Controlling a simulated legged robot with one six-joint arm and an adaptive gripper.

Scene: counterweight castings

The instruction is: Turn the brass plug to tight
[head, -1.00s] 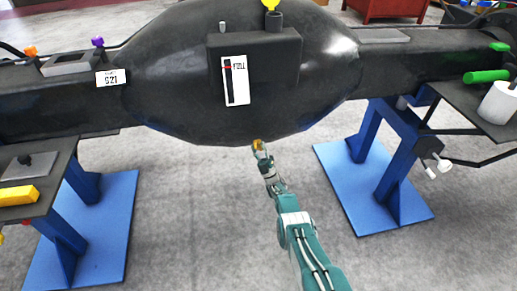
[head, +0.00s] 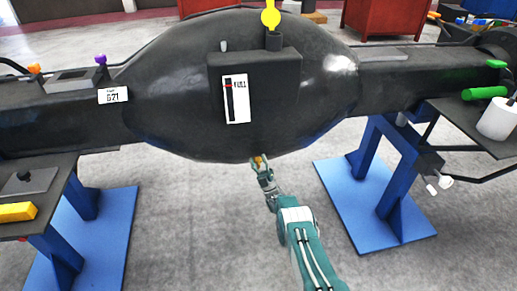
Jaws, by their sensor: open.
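The brass plug (head: 259,160) shows as a small gold spot at the lower edge of the big black casting (head: 165,110). My gripper (head: 260,164) is right at the plug, reaching up from below, with its jaws open. The fingers are small here and partly cover the plug, so I cannot tell whether they touch it or stand around it. The plug's turn angle is too small to read.
A gauge plate marked FULL (head: 236,99) is on the casting's front, with a yellow knob (head: 270,15) on top. Blue stands (head: 375,200) hold both ends. Side shelves carry a yellow block (head: 17,212) and a white cylinder (head: 497,120). The floor between the stands is clear.

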